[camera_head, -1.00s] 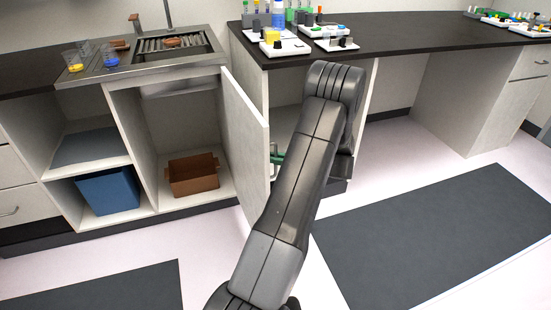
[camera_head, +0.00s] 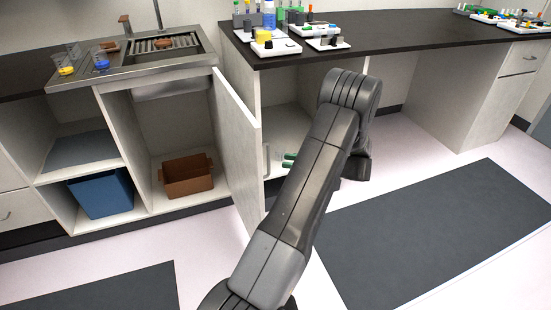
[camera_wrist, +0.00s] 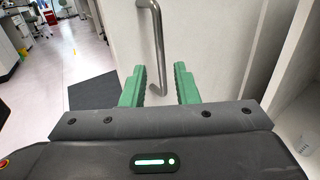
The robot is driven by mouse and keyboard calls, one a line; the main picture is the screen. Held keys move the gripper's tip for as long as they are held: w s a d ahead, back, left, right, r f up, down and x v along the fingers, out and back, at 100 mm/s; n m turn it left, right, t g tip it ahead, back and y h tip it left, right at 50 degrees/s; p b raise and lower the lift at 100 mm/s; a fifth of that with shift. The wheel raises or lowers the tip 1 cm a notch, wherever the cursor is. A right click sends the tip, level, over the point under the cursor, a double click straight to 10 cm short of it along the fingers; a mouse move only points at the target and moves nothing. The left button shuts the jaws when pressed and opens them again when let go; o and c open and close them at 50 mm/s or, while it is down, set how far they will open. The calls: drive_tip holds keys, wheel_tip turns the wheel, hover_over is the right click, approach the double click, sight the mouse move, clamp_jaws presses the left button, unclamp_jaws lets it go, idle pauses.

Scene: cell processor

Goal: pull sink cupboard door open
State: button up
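The sink cupboard door (camera_head: 238,155) is a pale panel that stands swung open, well out from the cupboard front. Its metal bar handle (camera_wrist: 155,40) shows in the wrist view, fixed to the pale door face. My gripper (camera_wrist: 160,84) has two green fingers, spread apart with nothing between them that they press on. The handle's lower end appears in the gap between the fingers, seemingly beyond the tips. In the head view my gripper (camera_head: 288,160) is just right of the door, mostly hidden behind my arm.
The open sink cupboard holds a brown box (camera_head: 188,176). A blue bin (camera_head: 102,194) sits in the shelf unit to its left. The sink (camera_head: 165,48) is above. The dark counter (camera_head: 400,38) carries lab items. Dark mats (camera_head: 430,235) lie on the open floor.

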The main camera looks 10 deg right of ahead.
drive_tip(key=v, duration=0.6)
hover_over(268, 172)
drive_tip(key=shift+w+d+b, duration=0.1)
drive_tip(key=shift+w+b, duration=0.15)
drive_tip(key=shift+b, duration=0.2)
idle(0.3)
